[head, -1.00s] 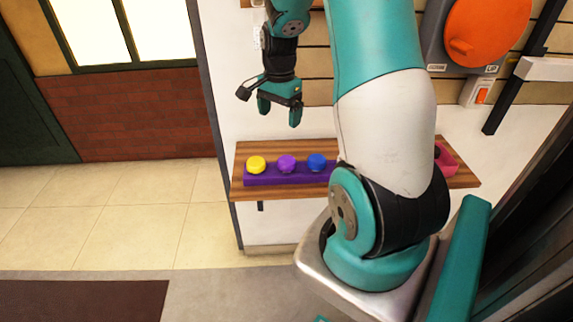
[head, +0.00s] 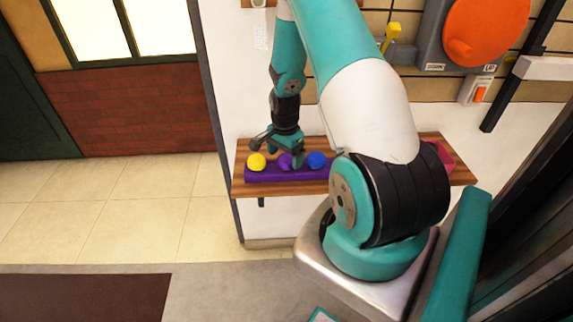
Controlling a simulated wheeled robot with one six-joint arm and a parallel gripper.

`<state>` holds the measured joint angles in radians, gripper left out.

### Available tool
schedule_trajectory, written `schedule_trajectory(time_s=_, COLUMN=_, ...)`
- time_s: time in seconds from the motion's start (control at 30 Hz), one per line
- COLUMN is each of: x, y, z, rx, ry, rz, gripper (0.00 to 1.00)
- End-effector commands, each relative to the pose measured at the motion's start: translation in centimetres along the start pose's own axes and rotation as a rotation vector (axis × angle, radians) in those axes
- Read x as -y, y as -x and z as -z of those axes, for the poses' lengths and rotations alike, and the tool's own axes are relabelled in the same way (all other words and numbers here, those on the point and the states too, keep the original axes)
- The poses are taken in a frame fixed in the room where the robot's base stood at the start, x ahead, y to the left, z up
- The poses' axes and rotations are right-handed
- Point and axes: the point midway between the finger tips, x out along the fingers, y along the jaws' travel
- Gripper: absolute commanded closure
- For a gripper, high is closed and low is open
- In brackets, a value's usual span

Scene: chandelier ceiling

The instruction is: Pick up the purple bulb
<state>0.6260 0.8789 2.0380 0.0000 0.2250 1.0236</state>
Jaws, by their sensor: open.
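The purple bulb (head: 284,161) sits in the middle of a purple holder (head: 262,177) on a wooden shelf, between a yellow bulb (head: 256,161) and a blue bulb (head: 317,160). My gripper (head: 285,156) is open and points down at the purple bulb. One finger covers part of the bulb's right side. I cannot tell whether the fingers touch it.
The wooden shelf (head: 240,189) is fixed to the wall. A pink-red object (head: 444,155) lies at its right end, partly behind my arm. A grey wall box with a large orange disc (head: 483,35) and a yellow lever (head: 391,36) is above.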

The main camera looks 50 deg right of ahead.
Motion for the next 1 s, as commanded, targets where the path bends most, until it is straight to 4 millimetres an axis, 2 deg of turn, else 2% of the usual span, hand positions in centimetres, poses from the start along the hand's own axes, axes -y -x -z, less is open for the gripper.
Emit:
schedule_trajectory(time_s=0.2, x=0.0, y=-2.5, z=0.1, rx=0.001, ry=0.0, rz=-0.001, gripper=0.11)
schedule_trajectory(time_s=0.47, x=0.0, y=-2.8, z=0.1, rx=0.0, ry=0.0, rz=0.0, gripper=0.11)
schedule_trajectory(time_s=0.57, x=0.0, y=-2.8, z=0.1, rx=0.0, ry=0.0, rz=0.0, gripper=0.31)
schedule_trajectory(time_s=0.7, x=0.0, y=-2.8, z=0.1, rx=0.0, ry=0.0, rz=0.0, gripper=0.64)
schedule_trajectory(time_s=1.0, x=0.0, y=-2.7, z=0.1, rx=0.0, ry=0.0, rz=0.001, gripper=0.64)
